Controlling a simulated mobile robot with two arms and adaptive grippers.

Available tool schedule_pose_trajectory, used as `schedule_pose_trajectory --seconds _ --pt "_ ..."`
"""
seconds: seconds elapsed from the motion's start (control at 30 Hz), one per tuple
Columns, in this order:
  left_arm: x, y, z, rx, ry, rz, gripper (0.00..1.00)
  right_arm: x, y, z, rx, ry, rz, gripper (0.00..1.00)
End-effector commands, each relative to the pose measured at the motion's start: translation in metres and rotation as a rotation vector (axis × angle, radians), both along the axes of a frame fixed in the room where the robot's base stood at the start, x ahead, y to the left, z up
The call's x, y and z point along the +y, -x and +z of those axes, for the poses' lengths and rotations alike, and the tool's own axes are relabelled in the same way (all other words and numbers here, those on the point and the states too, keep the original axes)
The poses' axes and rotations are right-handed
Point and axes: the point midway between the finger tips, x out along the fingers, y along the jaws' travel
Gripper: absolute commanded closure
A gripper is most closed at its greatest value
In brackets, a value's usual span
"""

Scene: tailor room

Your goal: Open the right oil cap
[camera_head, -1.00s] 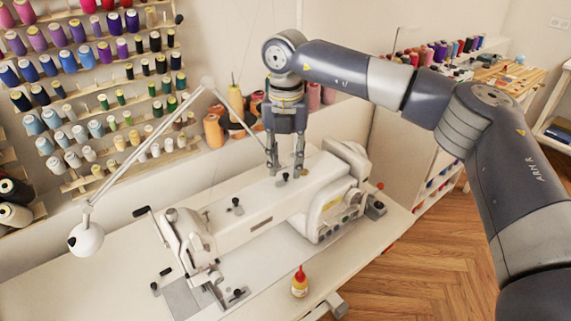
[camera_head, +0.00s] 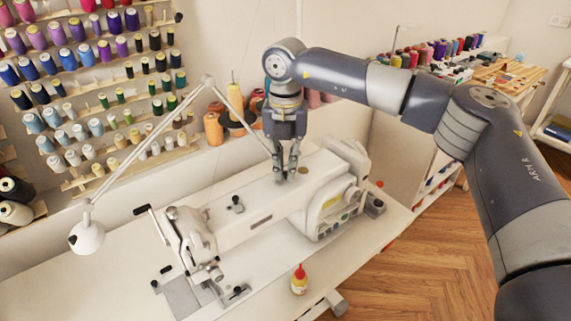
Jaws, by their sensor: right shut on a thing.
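The white sewing machine (camera_head: 255,215) stands on the table, with its long arm running from lower left to upper right. My right gripper (camera_head: 286,178) comes down from above onto the top of that arm. Its fingers are shut on the right oil cap, which is mostly hidden between the fingertips. I cannot tell whether the cap is turned or lifted. A second small dark cap (camera_head: 236,205) sits to the left on top of the machine. My left gripper is not in view.
A small oil bottle (camera_head: 299,280) with a red tip stands at the table's front edge. A white lamp (camera_head: 87,238) hangs over the left of the table (camera_head: 110,280). Thread racks (camera_head: 95,95) line the wall behind. Orange spools (camera_head: 213,127) stand behind the machine.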

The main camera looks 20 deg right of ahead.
Motion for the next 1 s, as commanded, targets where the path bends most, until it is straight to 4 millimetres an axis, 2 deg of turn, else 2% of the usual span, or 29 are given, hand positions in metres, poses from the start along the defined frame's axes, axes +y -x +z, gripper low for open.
schedule_pose_trajectory --seconds 0.37,1.0 --pt "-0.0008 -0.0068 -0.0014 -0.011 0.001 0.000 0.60 0.0002 -0.0004 0.0002 -0.001 -0.001 0.208 1.00" --pt "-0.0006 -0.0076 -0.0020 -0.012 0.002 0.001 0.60 0.0001 -0.0005 0.0008 -0.002 0.000 0.812 1.00"
